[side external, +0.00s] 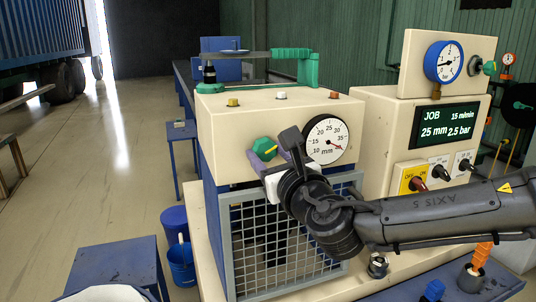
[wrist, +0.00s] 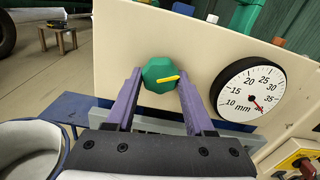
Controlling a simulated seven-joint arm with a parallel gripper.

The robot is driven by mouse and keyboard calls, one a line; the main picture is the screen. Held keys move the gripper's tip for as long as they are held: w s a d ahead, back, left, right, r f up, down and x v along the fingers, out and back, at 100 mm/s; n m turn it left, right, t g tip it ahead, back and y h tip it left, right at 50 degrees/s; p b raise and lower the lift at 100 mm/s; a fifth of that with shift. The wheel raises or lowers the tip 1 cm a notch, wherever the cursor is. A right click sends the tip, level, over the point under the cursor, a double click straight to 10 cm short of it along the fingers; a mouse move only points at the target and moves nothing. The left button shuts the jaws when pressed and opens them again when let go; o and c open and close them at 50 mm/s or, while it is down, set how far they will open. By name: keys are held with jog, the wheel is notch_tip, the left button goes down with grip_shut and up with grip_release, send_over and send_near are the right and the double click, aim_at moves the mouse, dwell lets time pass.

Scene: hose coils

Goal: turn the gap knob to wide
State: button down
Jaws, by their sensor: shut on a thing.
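The gap knob (wrist: 156,72) is a green faceted knob with a yellow pointer mark, on the front of a cream machine housing. My gripper (wrist: 160,78) has its two purple fingers on either side of the knob, shut on it. In the wrist view the yellow mark points right and slightly up. In the side view the knob (side external: 262,146) shows partly behind my gripper (side external: 271,150). The round mm dial (side external: 327,140) is right of the knob. Its red needle points to the lower right, past 35, near the top end of the scale.
A display (side external: 447,124) reads JOB, 15 m/min, 25 mm, 2.5 bar. A blue-rimmed pressure gauge (side external: 443,62) sits above it. A yellow switch plate (side external: 409,179) with a red lever is below. A wire mesh guard (side external: 275,245) is under the knob.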

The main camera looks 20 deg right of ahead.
jog(key=shift+n, duration=0.4)
jog(key=shift+c, duration=1.3)
grip_release()
jog(key=shift+s, duration=0.1)
jog(key=s, duration=1.3)
jog(key=shift+s, duration=0.35)
